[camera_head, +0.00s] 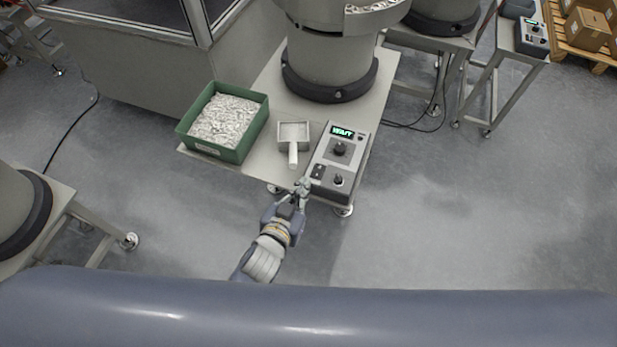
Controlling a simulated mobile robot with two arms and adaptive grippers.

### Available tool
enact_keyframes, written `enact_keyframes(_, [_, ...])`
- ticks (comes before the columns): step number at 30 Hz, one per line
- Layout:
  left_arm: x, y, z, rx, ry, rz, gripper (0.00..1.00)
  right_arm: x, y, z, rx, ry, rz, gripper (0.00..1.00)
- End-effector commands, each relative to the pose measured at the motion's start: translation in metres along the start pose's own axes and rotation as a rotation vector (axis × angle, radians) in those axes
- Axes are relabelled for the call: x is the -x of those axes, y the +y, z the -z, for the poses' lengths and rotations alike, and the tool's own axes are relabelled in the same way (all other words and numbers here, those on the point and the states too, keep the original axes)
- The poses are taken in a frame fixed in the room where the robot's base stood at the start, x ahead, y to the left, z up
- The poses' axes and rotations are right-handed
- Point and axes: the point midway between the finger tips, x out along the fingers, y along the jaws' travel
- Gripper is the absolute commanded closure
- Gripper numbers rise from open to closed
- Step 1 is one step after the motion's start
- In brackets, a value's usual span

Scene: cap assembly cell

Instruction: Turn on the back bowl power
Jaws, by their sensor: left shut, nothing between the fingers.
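The bowl feeder (331,66) stands on a light table (262,158), with a dark ring round its base. Its control box (343,160) sits at the table's front right corner, with a lit green "WAIT" display (342,132), a black knob (340,149) in the middle and a smaller control (338,181) near the front. A small dark switch (318,171) is at the box's front left. My left gripper (303,184) is shut and empty, at the front left corner of the box close to the switch. Whether it touches the box cannot be told. My right gripper is not in view.
A green bin (246,148) of small white parts and a scoop (293,140) with its handle towards me are left of the box. Another control box (531,38) is on a table at the far right, by cartons (586,29) on a pallet. The floor at right is clear.

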Motion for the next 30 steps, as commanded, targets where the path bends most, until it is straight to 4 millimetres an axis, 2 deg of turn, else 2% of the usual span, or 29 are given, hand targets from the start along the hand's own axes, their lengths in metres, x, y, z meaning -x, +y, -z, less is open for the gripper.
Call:
enact_keyframes(3, [0.011,0.000,-0.004,0.001,-0.001,0.000,1.00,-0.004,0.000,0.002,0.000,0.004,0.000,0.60])
enact_keyframes(7, [0.017,0.000,-0.004,0.001,0.000,0.000,1.00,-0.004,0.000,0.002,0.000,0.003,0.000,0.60])
enact_keyframes(25, [0.017,0.000,-0.005,0.000,-0.003,0.000,1.00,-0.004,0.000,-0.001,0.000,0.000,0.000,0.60])
enact_keyframes(28, [0.014,-0.002,-0.024,-0.004,-0.033,0.000,1.00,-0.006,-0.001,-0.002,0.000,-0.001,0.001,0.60])
enact_keyframes(30, [0.011,-0.004,-0.052,-0.008,-0.082,0.001,1.00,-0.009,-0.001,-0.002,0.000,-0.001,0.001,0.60])
